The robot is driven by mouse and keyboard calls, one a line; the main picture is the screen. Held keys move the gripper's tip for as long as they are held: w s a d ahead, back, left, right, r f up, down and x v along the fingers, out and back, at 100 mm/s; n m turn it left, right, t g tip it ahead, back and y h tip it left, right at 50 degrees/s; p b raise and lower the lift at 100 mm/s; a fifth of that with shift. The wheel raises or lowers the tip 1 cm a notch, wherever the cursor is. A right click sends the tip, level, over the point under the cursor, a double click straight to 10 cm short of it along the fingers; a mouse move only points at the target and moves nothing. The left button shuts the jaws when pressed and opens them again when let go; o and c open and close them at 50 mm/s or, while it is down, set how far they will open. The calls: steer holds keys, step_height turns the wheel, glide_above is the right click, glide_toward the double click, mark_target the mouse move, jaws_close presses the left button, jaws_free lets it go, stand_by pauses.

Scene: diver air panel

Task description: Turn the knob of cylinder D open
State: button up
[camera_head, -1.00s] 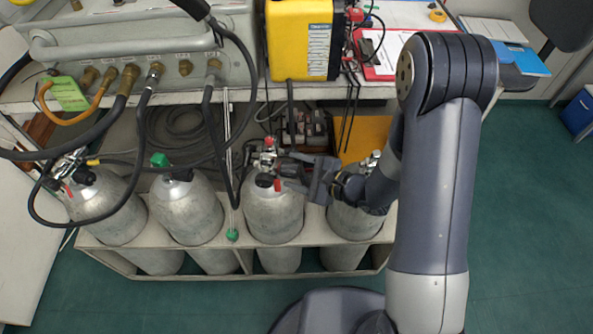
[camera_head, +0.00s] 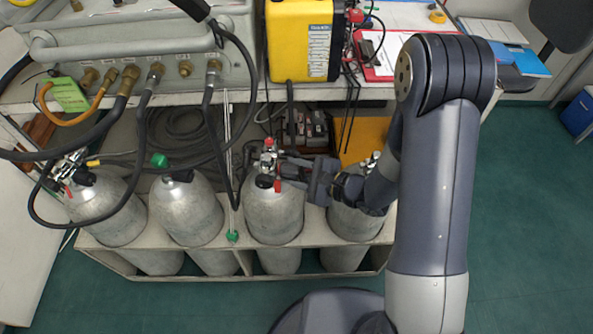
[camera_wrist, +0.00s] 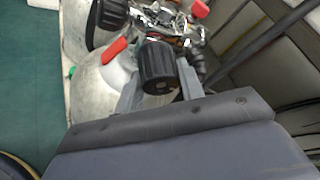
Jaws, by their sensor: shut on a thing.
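Several grey gas cylinders stand in a rack under the bench; I cannot read which letter each carries. My gripper (camera_head: 290,172) reaches in from the right to the valve of the third cylinder from the left (camera_head: 274,218). In the wrist view, a ribbed black knob (camera_wrist: 157,66) sits between my two fingers (camera_wrist: 160,88), and they are shut on it. A red tag (camera_wrist: 115,50) is beside this knob, and a second black knob (camera_wrist: 110,12) is beyond it. The fourth cylinder (camera_head: 352,222) is partly hidden behind my wrist.
The bench edge (camera_head: 240,96) runs above the cylinders. Hoses (camera_head: 208,120) hang from the grey panel (camera_head: 140,45). A yellow case (camera_head: 300,40) stands on the bench. A green-knobbed cylinder (camera_head: 187,212) is to the left.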

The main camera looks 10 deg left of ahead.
steer(key=n+b, duration=0.1)
steer(key=b, duration=0.1)
steer(key=n+t+b, duration=0.1)
steer(key=n, duration=0.1)
steer(key=shift+f+t+y+b, duration=0.25)
steer(key=shift+t+y+b, duration=0.05)
steer(key=shift+y+b, duration=0.1)
steer(key=n+t+y+b, duration=0.1)
steer(key=n+y+b, duration=0.1)
steer(key=n+b, duration=0.2)
steer(key=shift+w+n+b, duration=0.1)
steer(key=shift+n+b, duration=0.2)
steer(key=shift+b, duration=0.95)
steer(key=n+y+b, duration=0.2)
steer(key=n+b, duration=0.3)
steer(key=b, duration=0.1)
steer(key=shift+n, duration=0.3)
steer(key=n+y+b, duration=0.1)
steer(key=n+g+b, duration=0.1)
steer(key=n+b, duration=0.1)
steer(key=shift+r+y+b, duration=0.25)
steer(key=shift+y+b, duration=0.05)
steer(key=shift+y, duration=0.1)
steer(key=shift+n, duration=0.3)
steer(key=o, duration=1)
steer(key=shift+r, duration=0.1)
